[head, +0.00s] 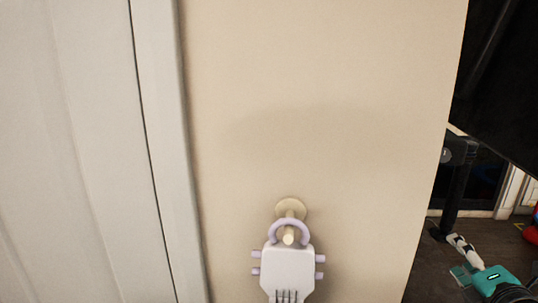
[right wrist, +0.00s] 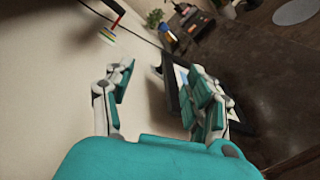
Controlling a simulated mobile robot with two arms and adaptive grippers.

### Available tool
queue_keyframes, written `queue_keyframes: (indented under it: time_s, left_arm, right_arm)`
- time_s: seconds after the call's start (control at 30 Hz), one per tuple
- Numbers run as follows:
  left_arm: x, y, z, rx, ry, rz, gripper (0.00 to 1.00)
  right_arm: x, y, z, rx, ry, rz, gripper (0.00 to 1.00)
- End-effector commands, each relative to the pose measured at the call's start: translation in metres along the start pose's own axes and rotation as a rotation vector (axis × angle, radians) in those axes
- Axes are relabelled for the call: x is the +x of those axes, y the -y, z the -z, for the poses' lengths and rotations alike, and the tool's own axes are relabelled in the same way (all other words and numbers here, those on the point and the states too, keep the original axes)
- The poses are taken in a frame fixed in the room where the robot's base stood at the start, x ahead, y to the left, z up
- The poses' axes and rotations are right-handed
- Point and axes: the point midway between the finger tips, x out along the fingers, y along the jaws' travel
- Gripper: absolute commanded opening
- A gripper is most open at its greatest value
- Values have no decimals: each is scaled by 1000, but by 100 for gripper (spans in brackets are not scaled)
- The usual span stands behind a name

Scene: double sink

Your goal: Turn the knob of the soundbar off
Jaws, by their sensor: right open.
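My right gripper (head: 466,262), teal with white and dark fingers, is at the lower right of the head view, apart from the wall. In the right wrist view its fingers (right wrist: 158,78) are spread with nothing held between them. A dark part with a small round grey disc (head: 446,155) stands out past the wall's right edge in the head view; I cannot tell whether this is the soundbar and its knob. No soundbar shows clearly in either view. My left gripper is not in view.
A lavender-and-white object (head: 288,268) hangs from a wall peg (head: 290,209). A beige wall (head: 320,120) fills the middle, beside a white door (head: 70,150). A large black panel (head: 505,90) is at upper right. Brown floor (right wrist: 275,75) lies open in the wrist view.

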Motion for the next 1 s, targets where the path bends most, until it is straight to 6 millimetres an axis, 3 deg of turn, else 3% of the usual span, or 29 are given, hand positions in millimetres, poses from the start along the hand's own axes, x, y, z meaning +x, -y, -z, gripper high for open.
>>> queue_keyframes:
  time_s: [0.1,0.27,0.5,0.7,1.0]
  left_arm:
    - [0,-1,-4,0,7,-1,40]
    - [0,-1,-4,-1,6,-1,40]
    - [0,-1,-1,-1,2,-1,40]
    - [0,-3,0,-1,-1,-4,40]
    - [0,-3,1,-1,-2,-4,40]
  right_arm:
    - [1,34,48,208,-55,81,56]
    - [-11,86,107,529,-75,242,56]
    - [-58,168,181,997,14,567,56]
    - [-109,221,223,1288,162,826,56]
    - [-179,266,264,1548,385,1113,56]
